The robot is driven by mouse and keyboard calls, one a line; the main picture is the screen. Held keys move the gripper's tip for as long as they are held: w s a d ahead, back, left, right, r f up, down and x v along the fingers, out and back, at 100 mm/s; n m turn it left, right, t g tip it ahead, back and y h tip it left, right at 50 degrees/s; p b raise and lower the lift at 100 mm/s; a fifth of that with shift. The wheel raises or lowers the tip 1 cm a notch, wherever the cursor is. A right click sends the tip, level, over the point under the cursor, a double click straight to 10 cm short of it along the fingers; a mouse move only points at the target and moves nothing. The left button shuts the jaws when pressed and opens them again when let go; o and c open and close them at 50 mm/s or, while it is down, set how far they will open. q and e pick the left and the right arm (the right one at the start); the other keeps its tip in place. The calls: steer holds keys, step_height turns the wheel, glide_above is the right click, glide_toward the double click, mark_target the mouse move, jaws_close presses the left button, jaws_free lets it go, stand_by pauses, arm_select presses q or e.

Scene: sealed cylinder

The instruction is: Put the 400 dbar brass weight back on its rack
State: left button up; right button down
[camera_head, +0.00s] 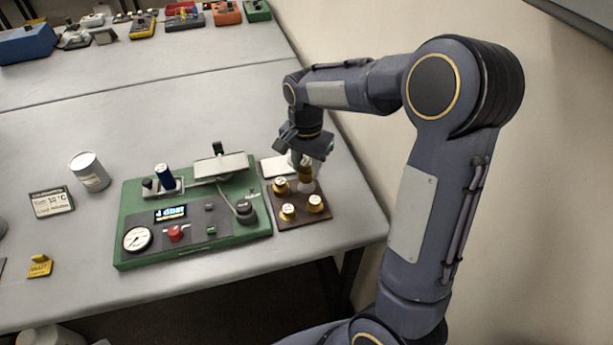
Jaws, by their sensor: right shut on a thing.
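The rack (306,222) is a dark brown board on the table, right beside the green instrument. Several brass weights with pale tops stand on it: one at the back left (281,186), one at the front left (288,211) and one at the front right (315,203). My right gripper (305,160) points down over the back of the rack and is shut on a brass weight (305,174). I cannot tell whether this weight touches the rack, and its marking is too small to read. My left gripper is not in view.
The green instrument (126,193) has a gauge (138,239), a lit display (171,213) and a red knob (176,233). The table's right edge and wall are close to the rack.

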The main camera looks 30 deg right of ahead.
mark_target(306, 174)
steer(key=shift+w+f+b, duration=0.1)
steer(key=shift+f+b, duration=1.1)
steer(key=shift+f, duration=0.65)
steer(key=c, duration=0.9)
jaws_free()
steer(key=shift+c, duration=0.2)
steer(key=shift+r, duration=0.45)
step_height(306, 174, up, 12)
steer(key=shift+f+p, duration=0.25)
steer(key=shift+p, duration=0.05)
